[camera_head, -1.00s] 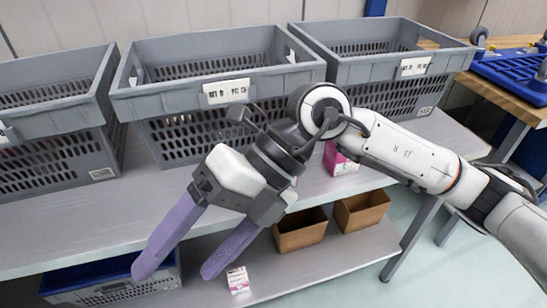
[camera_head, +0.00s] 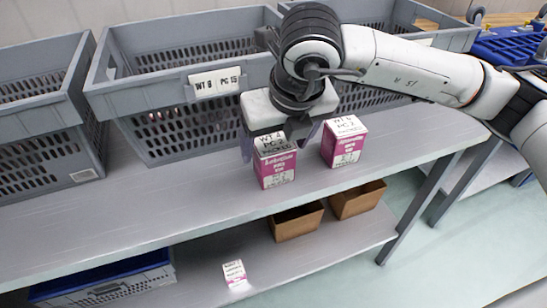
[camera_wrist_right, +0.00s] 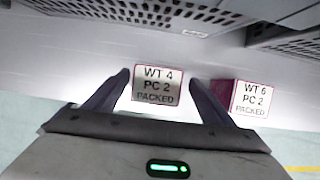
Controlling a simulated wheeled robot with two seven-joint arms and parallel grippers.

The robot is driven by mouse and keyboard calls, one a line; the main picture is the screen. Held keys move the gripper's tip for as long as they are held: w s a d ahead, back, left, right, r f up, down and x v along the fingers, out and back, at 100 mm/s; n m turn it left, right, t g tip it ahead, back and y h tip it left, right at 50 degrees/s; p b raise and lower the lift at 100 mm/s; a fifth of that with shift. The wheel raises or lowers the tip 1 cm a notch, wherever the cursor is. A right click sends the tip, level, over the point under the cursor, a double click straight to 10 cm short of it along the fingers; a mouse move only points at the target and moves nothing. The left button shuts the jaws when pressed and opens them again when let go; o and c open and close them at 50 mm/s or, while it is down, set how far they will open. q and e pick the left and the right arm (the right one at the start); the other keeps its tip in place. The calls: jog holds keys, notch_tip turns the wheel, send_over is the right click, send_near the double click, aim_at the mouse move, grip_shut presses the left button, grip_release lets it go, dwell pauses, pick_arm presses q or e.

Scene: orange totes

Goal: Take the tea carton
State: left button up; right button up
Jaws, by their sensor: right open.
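A white and magenta tea carton (camera_head: 275,168) marked "WT 4 PC 2 PACKED" stands upright on the upper shelf. A second, similar carton (camera_head: 344,142) marked "WT 6" stands to its right. My right gripper (camera_head: 275,150) is open at the top of the WT 4 carton and hides part of its surroundings. In the right wrist view, the WT 4 carton's top (camera_wrist_right: 158,84) shows between the two spread fingers, and the WT 6 carton (camera_wrist_right: 248,98) is outside the right finger. I cannot tell whether the fingers touch the carton. My left gripper is not in view.
Grey perforated crates (camera_head: 155,107) stand behind the cartons. The upper shelf (camera_head: 130,205) is clear at front left. Below are two brown boxes (camera_head: 296,222), a small white and pink carton (camera_head: 234,273) and a blue-lined crate (camera_head: 110,280).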

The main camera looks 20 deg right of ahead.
jog(key=x, duration=0.4)
jog(key=shift+a+f, duration=0.15)
jog(key=shift+a, duration=0.05)
jog(key=c, duration=1.2)
jog(key=shift+c, duration=0.6)
